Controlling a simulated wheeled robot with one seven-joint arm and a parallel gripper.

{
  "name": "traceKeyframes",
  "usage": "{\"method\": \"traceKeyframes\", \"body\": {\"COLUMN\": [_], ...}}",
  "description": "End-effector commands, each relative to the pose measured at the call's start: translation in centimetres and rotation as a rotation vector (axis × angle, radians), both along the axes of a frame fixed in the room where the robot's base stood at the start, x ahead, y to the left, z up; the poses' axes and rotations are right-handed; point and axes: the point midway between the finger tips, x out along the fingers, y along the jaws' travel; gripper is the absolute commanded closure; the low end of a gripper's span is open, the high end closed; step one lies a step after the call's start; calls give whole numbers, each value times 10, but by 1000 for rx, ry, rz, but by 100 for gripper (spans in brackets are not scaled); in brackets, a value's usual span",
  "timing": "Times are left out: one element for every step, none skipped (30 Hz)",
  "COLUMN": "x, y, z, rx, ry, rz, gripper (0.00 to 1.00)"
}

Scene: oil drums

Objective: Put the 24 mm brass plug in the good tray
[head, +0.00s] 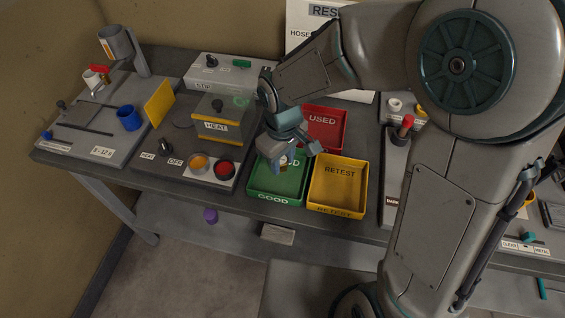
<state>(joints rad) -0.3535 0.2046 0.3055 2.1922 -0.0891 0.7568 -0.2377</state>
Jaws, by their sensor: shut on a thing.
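The green good tray (262,190) sits near the front edge of the bench, with GOOD on its front wall. My gripper (284,162) is over the back part of this tray, pointing down. It is shut on a small brass-coloured thing (283,167), likely the brass plug, which shows just below the jaws. Its size cannot be read. I cannot tell whether it touches the tray floor. My gripper hides part of the tray's inside and lettering.
A yellow RETEST tray (338,186) stands right of the green tray, and a red USED tray (325,126) behind. My arm covers much of the right side.

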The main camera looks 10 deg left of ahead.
Motion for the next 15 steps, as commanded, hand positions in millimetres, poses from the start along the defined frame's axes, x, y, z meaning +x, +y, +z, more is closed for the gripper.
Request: {"method": "traceKeyframes", "body": {"x": [-1, 0, 0, 0, 0, 0, 0, 0, 0, 0, 0, 0, 0, 0, 0], "y": [0, 0, 0, 0, 0, 0, 0, 0, 0, 0, 0, 0, 0, 0, 0], "z": [-9, -13, -17, -19, -21, -22, -23, -23, -22, -22, -22, -22, -23, -23, -25], "rx": [-2, -2, -1, -1, -1, 1, 0, 1, 1, 1, 1, 1, 1, 1, 1], "ry": [4, 4, 2, 2, 2, 1, 0, -1, -1, -1, -1, -1, -1, -1, -1], "rz": [2, 2, 1, 0, 0, -1, -1, -1, -1, -1, -1, -1, 0, 0, 0], "gripper": [100, 100, 100, 100, 100, 100, 100, 100, 100, 100, 100, 100, 100, 100, 100]}}
